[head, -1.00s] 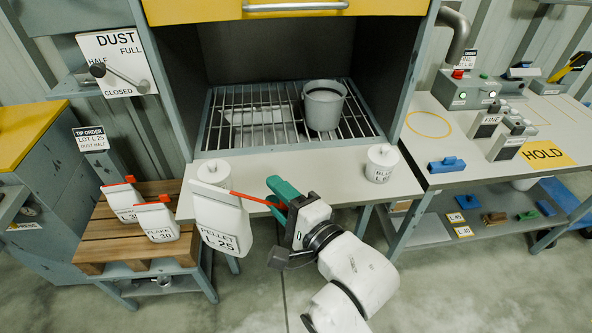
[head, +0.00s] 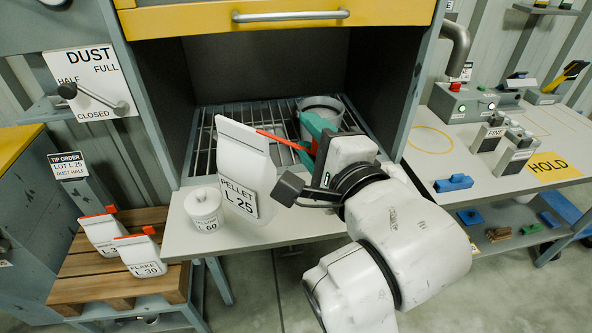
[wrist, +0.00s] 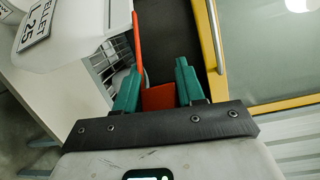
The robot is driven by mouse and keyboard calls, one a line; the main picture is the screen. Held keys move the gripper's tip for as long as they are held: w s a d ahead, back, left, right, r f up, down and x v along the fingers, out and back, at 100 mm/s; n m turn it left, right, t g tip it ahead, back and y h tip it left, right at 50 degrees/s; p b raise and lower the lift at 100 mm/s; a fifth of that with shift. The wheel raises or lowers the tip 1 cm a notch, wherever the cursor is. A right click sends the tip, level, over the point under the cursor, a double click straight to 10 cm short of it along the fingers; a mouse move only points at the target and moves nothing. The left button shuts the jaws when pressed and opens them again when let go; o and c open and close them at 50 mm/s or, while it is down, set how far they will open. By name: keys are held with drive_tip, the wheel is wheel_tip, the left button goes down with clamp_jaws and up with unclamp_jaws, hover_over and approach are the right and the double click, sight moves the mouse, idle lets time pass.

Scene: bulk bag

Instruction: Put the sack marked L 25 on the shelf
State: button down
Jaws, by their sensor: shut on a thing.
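The white sack marked PELLET L 25 (head: 246,160) hangs nearly upright in front of the grate, above the white shelf (head: 285,222) of the cabinet. I cannot tell whether its base touches the shelf. My gripper (head: 308,140), with green fingers, is shut on the sack's red tab to the right of the sack's top. In the wrist view the sack (wrist: 75,35) is at the upper left, and the red tab (wrist: 157,97) sits between the fingers (wrist: 155,82).
A grey pot (head: 322,104) is on the grate (head: 205,140). Two smaller sacks (head: 138,254) are on the wooden pallet (head: 85,290). The yellow hood edge (head: 180,22) is above.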

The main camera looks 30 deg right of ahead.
drive_tip(key=w+d+f, duration=0.3)
drive_tip(key=w+f, duration=0.8)
drive_tip(key=shift+d+f, duration=0.15)
drive_tip(key=shift+f, duration=0.2)
drive_tip(key=c, duration=0.7)
unclamp_jaws()
drive_tip(key=shift+s+f, duration=0.1)
drive_tip(key=shift+s, duration=0.1)
